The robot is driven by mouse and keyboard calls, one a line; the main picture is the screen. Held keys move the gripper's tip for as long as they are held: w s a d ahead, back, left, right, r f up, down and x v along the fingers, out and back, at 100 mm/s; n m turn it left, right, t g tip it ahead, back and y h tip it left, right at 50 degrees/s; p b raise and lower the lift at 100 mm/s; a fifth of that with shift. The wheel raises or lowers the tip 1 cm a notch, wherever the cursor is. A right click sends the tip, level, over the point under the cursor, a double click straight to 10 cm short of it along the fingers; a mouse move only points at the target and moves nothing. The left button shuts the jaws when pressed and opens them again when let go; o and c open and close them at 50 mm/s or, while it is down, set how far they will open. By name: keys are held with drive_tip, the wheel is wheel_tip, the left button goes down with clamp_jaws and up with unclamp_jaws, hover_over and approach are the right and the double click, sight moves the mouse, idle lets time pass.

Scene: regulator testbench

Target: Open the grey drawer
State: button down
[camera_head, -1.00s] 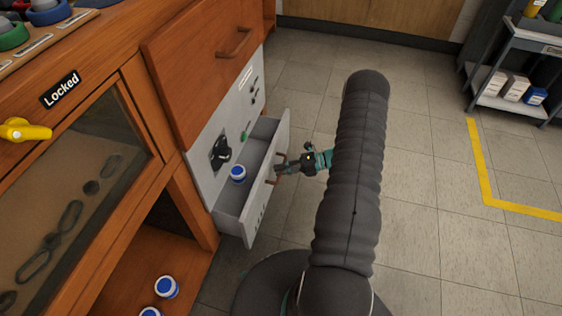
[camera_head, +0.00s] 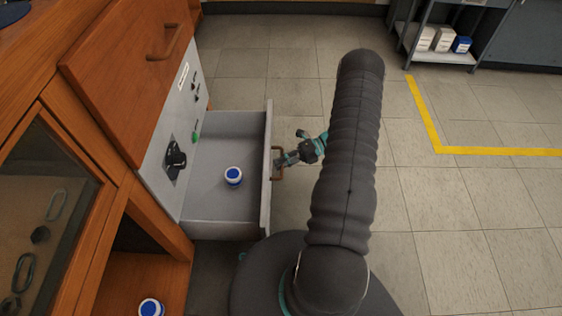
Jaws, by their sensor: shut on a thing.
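The grey drawer (camera_head: 207,199) stands pulled well out of the grey panel at the lower right of the wooden cabinet. A small white and blue jar (camera_head: 233,176) stands upright inside it. The drawer's brown handle (camera_head: 277,173) is on its front face. My gripper (camera_head: 283,161) is shut on this handle from the right side. My dark sleeved arm hides part of the floor to the right of it.
A brown upper drawer front (camera_head: 125,75) with its own handle is shut above. Black and green knobs sit on the grey panel (camera_head: 187,95). Another jar (camera_head: 151,308) stands in the open lower compartment. Tiled floor (camera_head: 455,220) is free at the right; a shelf cart (camera_head: 437,58) stands far off.

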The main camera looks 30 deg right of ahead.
drive_tip(key=shift+w+d, duration=0.15)
drive_tip(key=c, duration=1.2)
unclamp_jaws()
drive_tip(key=s+d+r, duration=0.1)
drive_tip(key=d+r, duration=0.1)
drive_tip(key=d, duration=0.9)
drive_tip(key=shift+s+d, duration=0.2)
drive_tip(key=shift+d, duration=0.15)
drive_tip(key=shift+r, duration=0.1)
